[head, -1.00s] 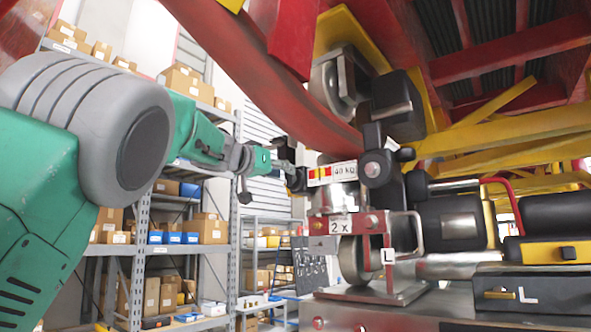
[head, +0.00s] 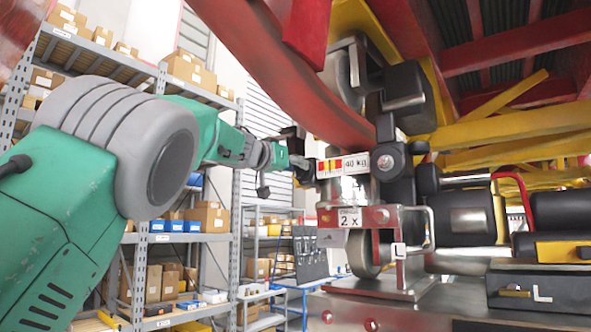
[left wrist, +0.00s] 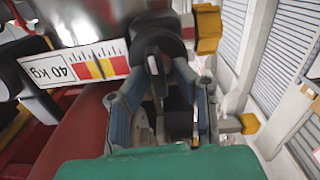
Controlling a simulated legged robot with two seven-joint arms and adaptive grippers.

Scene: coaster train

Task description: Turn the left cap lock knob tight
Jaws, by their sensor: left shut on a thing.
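My left gripper (head: 302,168) is at the left end of the "40 kg" label (head: 343,165), beside the wheel assembly under the red rail. In the left wrist view, the two grey-blue fingers of the left gripper (left wrist: 163,85) reach toward a dark round knob (left wrist: 160,42), next to the label's coloured end. They are closed on the black knob, with its lower part between the fingers. In the head view the knob is mostly hidden by the gripper, and its turn angle cannot be told. My right gripper is in neither view.
The curved red rail (head: 285,75) passes just above my left gripper. Another black round part (head: 388,162) is at the label's right end. A "2 x" plate (head: 349,218) and a lower wheel (head: 362,252) sit below. Shelves with boxes (head: 190,65) stand behind on the left.

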